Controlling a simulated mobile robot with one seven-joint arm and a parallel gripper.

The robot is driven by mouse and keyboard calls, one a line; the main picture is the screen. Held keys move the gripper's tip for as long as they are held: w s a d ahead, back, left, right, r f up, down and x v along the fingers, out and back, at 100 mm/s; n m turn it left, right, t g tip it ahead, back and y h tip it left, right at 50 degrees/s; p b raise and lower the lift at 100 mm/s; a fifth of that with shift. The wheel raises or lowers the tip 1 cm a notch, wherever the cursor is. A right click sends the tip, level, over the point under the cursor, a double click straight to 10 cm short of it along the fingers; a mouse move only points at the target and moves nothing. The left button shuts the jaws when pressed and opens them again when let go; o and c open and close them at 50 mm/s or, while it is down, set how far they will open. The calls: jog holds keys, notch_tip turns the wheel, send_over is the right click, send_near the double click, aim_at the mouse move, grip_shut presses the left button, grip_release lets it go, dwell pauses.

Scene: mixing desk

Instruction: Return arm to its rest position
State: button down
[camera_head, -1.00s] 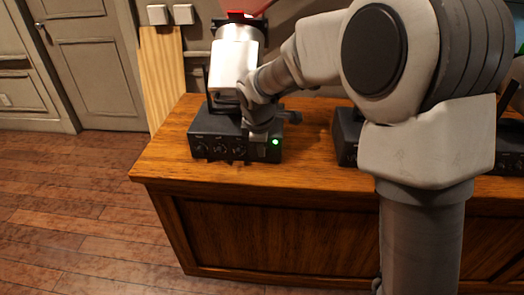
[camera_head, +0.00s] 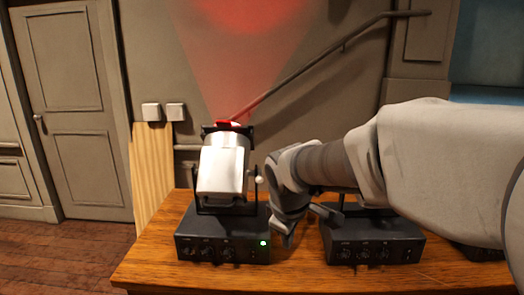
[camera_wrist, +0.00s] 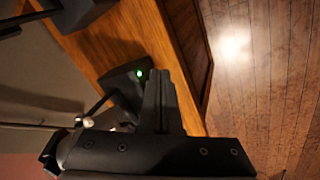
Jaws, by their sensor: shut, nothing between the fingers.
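My arm reaches in from the right in the head view. My gripper (camera_head: 285,238) hangs between two black control boxes, above the wooden desk. In the wrist view my gripper (camera_wrist: 157,75) has its dark fingers together, with nothing seen between them. The left control box (camera_head: 222,236) has knobs and a lit green light; the light also shows in the wrist view, left of the fingers. A silver spotlight (camera_head: 223,172) stands on this box and throws a red beam up the wall. I cannot tell whether the gripper touches the box.
A second black box (camera_head: 372,240) stands to the right, partly behind my arm. A third box (camera_head: 482,252) shows at the far right. The wooden desk (camera_head: 150,262) is bare at its left end. A light wooden board (camera_head: 153,180) leans on the wall beside a door (camera_head: 75,105).

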jog(key=s+d+r+m+p, duration=0.2)
jog(key=s+d+r+m, duration=0.1)
jog(key=s, duration=0.3)
jog(key=s+d+r+m+p, duration=0.2)
jog(key=s+r+m, duration=0.1)
jog(key=s, duration=0.4)
jog(key=s+d+r+m+p, duration=0.2)
jog(key=s+d+r+m, duration=0.1)
jog(key=s+m, duration=0.2)
jog(key=shift+s+d+r+m+t+y, duration=0.3)
jog(key=shift+s+r+t, duration=0.1)
jog(key=shift+s, duration=0.7)
